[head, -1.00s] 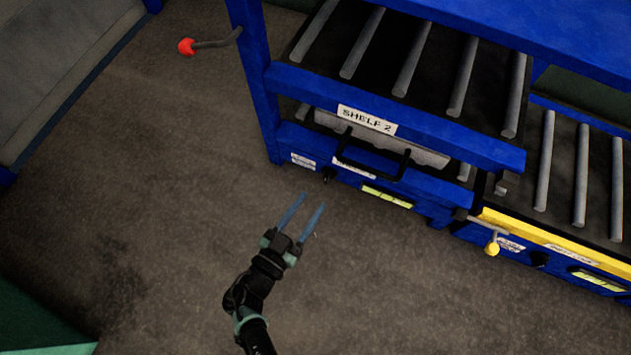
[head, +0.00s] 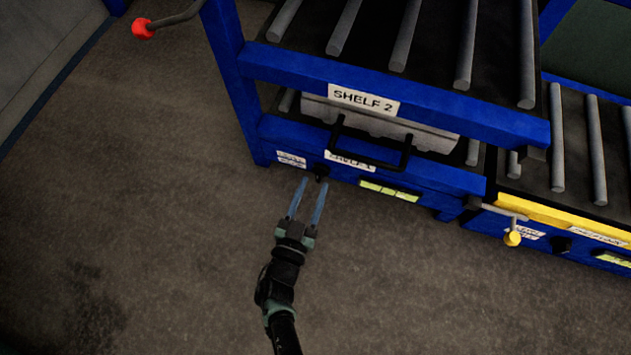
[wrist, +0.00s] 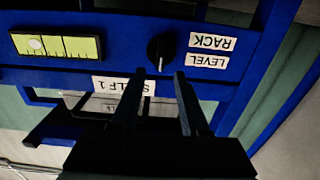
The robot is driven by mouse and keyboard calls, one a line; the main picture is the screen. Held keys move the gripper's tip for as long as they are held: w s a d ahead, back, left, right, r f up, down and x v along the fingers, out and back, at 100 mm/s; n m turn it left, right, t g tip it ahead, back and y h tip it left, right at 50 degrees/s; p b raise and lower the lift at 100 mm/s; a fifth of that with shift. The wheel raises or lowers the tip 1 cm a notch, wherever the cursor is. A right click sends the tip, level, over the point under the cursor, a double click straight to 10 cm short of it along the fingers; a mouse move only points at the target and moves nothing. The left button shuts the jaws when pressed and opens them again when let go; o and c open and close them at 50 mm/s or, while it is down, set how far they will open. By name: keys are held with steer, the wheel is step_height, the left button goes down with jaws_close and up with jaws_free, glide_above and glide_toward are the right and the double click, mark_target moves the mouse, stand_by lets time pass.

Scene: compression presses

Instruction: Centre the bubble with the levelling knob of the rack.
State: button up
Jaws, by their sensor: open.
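The rack's levelling knob (head: 321,171) is small and black, on the low blue beam of the rack. In the wrist view the knob (wrist: 160,50) has a pale pointer line and sits beside a label reading LEVEL RACK (wrist: 210,50), seen upside down. The yellow-green level vial (head: 389,190) is to the knob's right. In the wrist view the vial (wrist: 56,45) shows a pale bubble left of its middle. My gripper (head: 308,202) is open and empty, its fingertips just short of the knob. In the wrist view my gripper (wrist: 168,78) has its fingertips just below the knob.
A black handle (head: 375,155) sticks out above the beam, close to the knob, with a grey case (head: 380,122) behind it. A second level vial (head: 612,259) and a yellow-knobbed lever (head: 511,238) are on the lower unit at right. The floor at left is clear.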

mark_target(320, 174)
steer(key=shift+x, duration=1.35)
jaws_close()
